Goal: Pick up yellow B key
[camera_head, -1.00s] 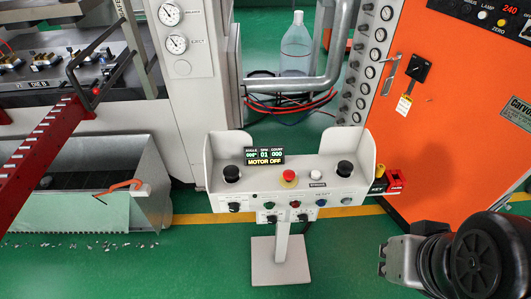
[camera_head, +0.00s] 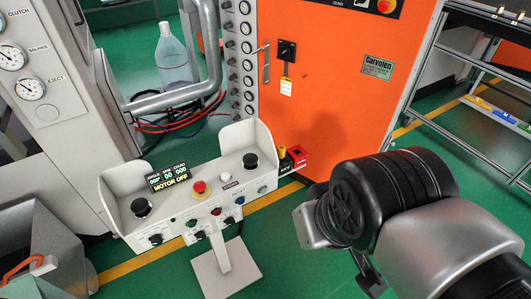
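A small yellow piece (camera_head: 281,153) stands at the red key box (camera_head: 298,156) on the right end of the grey control console (camera_head: 190,195). It is too small to read a letter on it. Another small yellow item (camera_head: 480,103) lies on the rack shelf at the far right, also unreadable. My gripper (camera_head: 368,278) is only partly in view, below my black wrist joint at the lower right. It is right of and nearer than the console, apart from both yellow items. Its fingers are mostly hidden, and whether they are open does not show.
An orange cabinet (camera_head: 345,120) stands behind the console. A metal rack (camera_head: 470,65) stands at the right, with a white and a blue item beside the yellow one. A clear bottle (camera_head: 173,60) and pipes are at the back. Green floor (camera_head: 300,270) is free in front.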

